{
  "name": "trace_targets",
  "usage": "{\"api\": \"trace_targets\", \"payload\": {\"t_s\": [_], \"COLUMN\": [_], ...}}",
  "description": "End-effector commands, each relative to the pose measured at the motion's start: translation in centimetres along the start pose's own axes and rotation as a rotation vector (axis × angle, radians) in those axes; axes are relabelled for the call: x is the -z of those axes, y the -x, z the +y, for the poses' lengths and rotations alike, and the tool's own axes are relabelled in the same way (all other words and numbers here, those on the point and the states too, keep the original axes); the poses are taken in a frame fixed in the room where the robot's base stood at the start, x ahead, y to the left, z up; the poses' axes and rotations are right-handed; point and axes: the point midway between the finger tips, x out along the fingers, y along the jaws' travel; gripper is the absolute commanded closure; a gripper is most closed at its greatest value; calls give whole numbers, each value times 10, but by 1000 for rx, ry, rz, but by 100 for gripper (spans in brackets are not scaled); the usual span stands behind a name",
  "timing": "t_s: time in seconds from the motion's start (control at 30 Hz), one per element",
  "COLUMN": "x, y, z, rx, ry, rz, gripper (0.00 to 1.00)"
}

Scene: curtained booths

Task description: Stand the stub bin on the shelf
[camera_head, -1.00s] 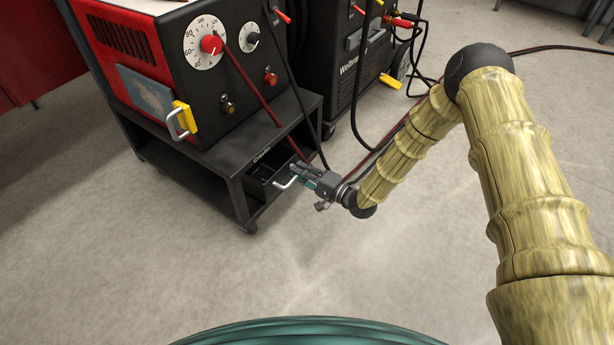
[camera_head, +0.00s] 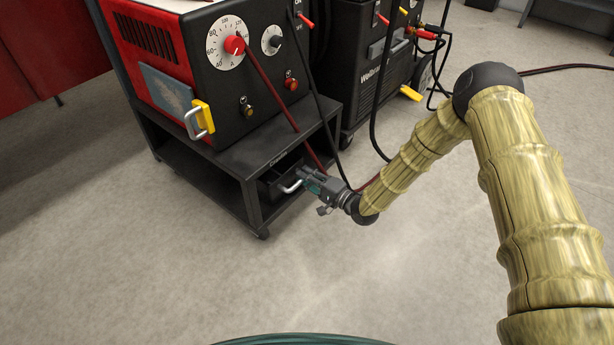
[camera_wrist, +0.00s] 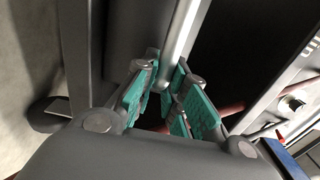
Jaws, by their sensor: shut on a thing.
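The stub bin (camera_head: 272,186) appears as a dark box in the open end of the black cart, under its top board. A pale metal handle (camera_head: 290,188) sticks out of its near side. My gripper (camera_head: 304,180) is shut on this handle, with its green finger pads on either side of the bar. In the wrist view the bright bar (camera_wrist: 181,35) runs down between the pads of my gripper (camera_wrist: 168,90). The cart's lower shelf (camera_head: 205,182) shows left of the bin. The bin's underside is hidden, so I cannot tell whether it touches the shelf.
A red and black welding machine (camera_head: 215,80) stands on the cart, with a red cable hanging near my gripper. A second black machine (camera_head: 365,75) stands behind, with cables on the floor. The cart's front post (camera_head: 254,208) is close to the bin.

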Motion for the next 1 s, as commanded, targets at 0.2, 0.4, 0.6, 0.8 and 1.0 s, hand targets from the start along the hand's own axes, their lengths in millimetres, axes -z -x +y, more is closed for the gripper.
{"api": "trace_targets", "payload": {"t_s": [0.2, 0.4, 0.6, 0.8, 1.0], "x": [0, 0, 0, 0, 0], "y": [0, 0, 0, 3, 24], "z": [0, 0, 0, 2, 2], "rx": [2, 2, 1, -1, -2], "ry": [0, 0, 0, -1, -2], "rz": [0, 0, 0, 1, 1], "gripper": [100, 67, 62, 62, 62]}}
